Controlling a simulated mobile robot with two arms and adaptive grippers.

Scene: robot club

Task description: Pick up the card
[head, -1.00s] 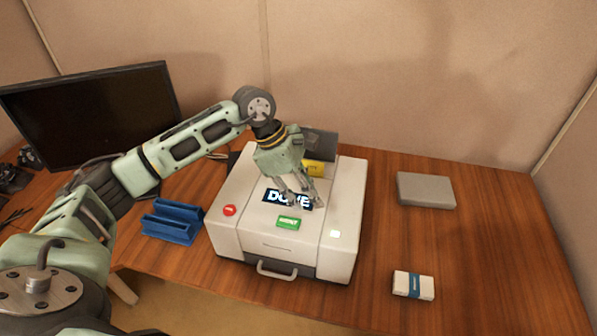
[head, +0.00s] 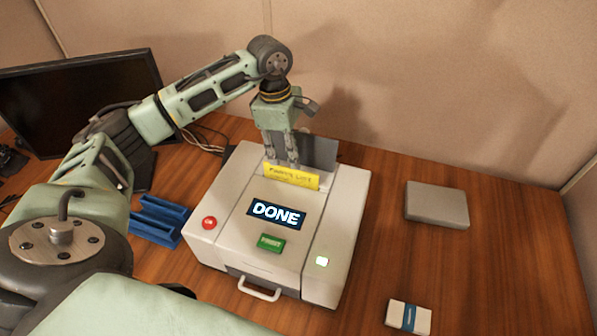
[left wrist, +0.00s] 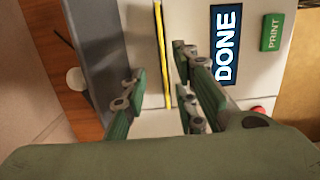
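The yellow card (head: 291,177) stands upright at the back of the white printer's top (head: 235,190), with dark lettering on its face. In the left wrist view the card (left wrist: 162,55) shows edge-on as a thin yellow strip. My left gripper (head: 283,160) points down at the card from above. In the left wrist view my left gripper (left wrist: 157,78) is open, with one finger on each side of the card and visible gaps to it. My right gripper is not in view.
The printer has a "DONE" display (head: 276,214), a green PRINT button (head: 270,243) and a red button (head: 209,222). A dark grey panel (head: 318,150) rises behind the card. A blue holder (head: 158,220), grey box (head: 437,205) and white pack (head: 408,317) lie on the wooden table.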

